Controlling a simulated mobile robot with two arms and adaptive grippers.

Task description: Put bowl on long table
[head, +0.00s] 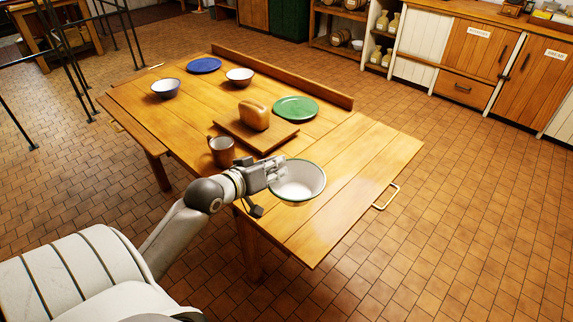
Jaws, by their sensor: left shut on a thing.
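A white bowl with a green rim (308,188) is at the near right part of the long wooden table (352,165). My left gripper (277,177) is shut on the left side of the bowl's rim. The bowl is upright and lies over the tabletop in the picture; I cannot tell whether its base touches the wood. The fingers hide part of its left edge. My right gripper is not in view.
On the table are a brown mug (222,151), a bread loaf (254,115) on a cutting board (258,137), a green plate (296,107), a blue plate (204,65) and two small bowls (240,76) (166,88). The table's right end is clear.

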